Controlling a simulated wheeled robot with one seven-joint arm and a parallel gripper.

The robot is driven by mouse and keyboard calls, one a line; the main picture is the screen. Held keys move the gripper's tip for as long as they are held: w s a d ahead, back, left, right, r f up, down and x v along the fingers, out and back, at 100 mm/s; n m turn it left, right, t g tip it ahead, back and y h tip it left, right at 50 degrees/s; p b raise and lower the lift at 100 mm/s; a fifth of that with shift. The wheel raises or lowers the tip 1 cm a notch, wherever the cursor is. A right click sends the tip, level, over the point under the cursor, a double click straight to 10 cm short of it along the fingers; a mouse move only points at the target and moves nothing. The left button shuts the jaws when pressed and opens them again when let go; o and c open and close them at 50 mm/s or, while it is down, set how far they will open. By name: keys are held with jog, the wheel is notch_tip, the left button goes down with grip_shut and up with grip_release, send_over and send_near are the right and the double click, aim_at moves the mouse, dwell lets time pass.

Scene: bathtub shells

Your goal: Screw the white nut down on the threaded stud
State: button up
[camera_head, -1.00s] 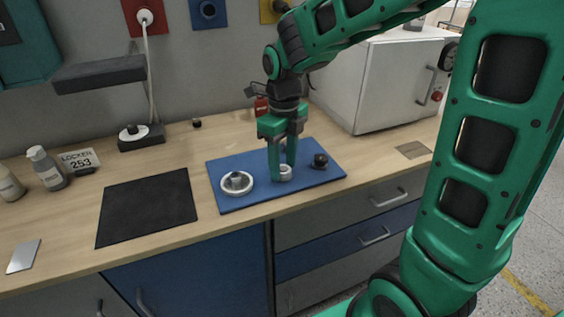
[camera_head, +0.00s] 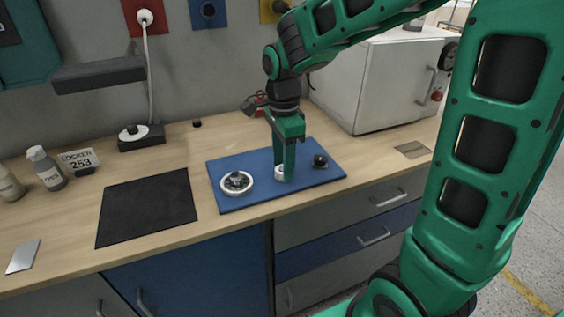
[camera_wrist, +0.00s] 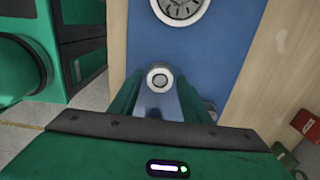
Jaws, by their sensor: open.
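The white nut (camera_head: 278,172) sits low at the middle of the blue board (camera_head: 232,200), partly hidden by a finger in the head view. In the wrist view, the white nut (camera_wrist: 152,72) is a ring around a grey round centre, which looks like the stud's end (camera_wrist: 160,80). My gripper (camera_head: 284,177) points down over the nut. Its fingers stand open on either side of the nut, as the wrist view of my gripper (camera_wrist: 160,86) shows. I cannot tell how far down the stud the nut sits.
A white ring with a dark centre (camera_head: 237,183) lies on the board to the left, and a black knob (camera_head: 320,160) stands to the right. A black mat (camera_head: 147,207) lies farther left. A white cabinet (camera_head: 385,85) stands behind right.

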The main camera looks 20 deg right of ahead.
jog(key=shift+c, duration=0.6)
jog(key=c, duration=0.9)
jog(key=m, duration=0.6)
jog(key=shift+m, duration=0.3)
jog(key=m, duration=0.6)
jog(key=o, duration=1.2)
jog(key=shift+c, duration=0.8)
